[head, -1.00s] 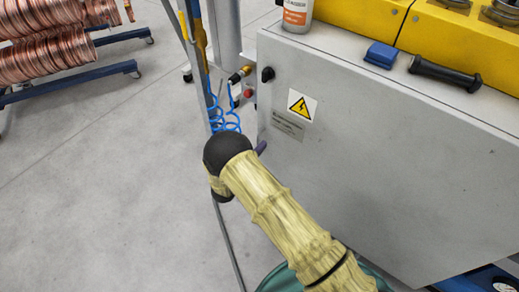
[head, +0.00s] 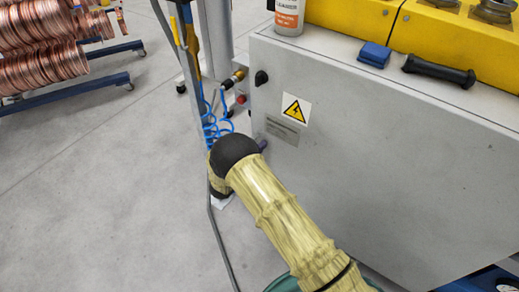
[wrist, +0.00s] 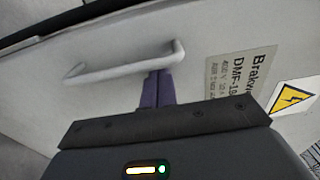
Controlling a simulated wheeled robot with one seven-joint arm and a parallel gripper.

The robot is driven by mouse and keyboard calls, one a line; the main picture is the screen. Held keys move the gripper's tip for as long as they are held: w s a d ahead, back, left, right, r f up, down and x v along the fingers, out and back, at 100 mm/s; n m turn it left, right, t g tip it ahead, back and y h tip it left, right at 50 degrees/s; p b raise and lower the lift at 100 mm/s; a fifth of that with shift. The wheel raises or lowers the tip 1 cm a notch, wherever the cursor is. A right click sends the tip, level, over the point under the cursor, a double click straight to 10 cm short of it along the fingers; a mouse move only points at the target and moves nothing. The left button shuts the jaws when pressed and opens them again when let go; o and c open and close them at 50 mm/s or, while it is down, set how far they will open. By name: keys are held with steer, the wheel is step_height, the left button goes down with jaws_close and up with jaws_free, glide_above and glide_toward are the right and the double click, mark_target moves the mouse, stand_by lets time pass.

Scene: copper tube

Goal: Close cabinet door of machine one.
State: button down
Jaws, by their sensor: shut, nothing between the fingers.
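The cabinet door (head: 370,175) of the machine is a large light grey panel. It bears a yellow warning sign (head: 296,108) and a label plate (head: 282,131). In the wrist view the door (wrist: 120,35) fills most of the picture, with a pale bar handle (wrist: 120,65) left of the label (wrist: 240,75). My gripper (wrist: 158,78) is shut and empty, its purple fingertips at the right end of the handle. Whether they touch it I cannot tell. In the head view my gripper (head: 262,145) is mostly hidden behind my wrist. I cannot tell whether the door sits flush.
A black knob (head: 261,78) is at the door's upper left. Blue coiled hoses (head: 215,125) and a post stand just left of the cabinet.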

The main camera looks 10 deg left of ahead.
steer(key=v, duration=1.4)
steer(key=shift+d, duration=0.2)
steer(key=shift+s, duration=0.1)
